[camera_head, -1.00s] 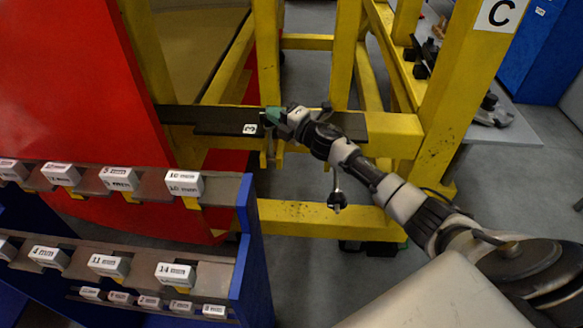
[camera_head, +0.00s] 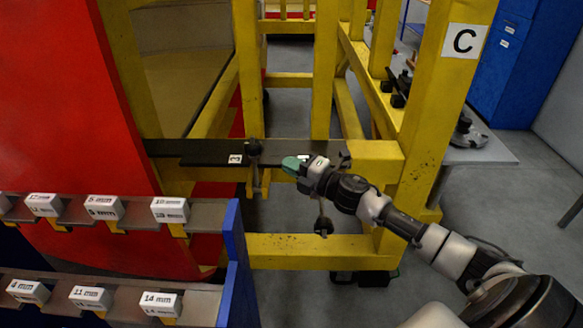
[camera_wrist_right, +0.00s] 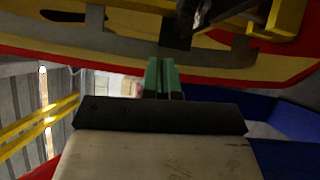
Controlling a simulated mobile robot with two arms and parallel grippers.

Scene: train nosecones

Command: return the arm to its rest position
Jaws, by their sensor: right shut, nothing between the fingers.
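My right arm (camera_head: 405,225) reaches in from the lower right in the head view. Its gripper (camera_head: 290,164) has green fingertips and points left, close to the dark bar on the yellow frame. The right wrist view shows the two green fingers (camera_wrist_right: 163,75) together with nothing between them. In that view the red and grey edge of the nosecone lies beyond the fingers. I cannot tell from the head view whether the gripper touches the bar. My left gripper is not in view.
A yellow frame (camera_head: 320,250) marked C stands around the arm. The red nosecone (camera_head: 60,100) is at the left. A blue rack (camera_head: 232,250) with labelled white holders (camera_head: 170,209) fills the lower left. A grey table (camera_head: 490,150) stands at the right. Grey floor is open at the right.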

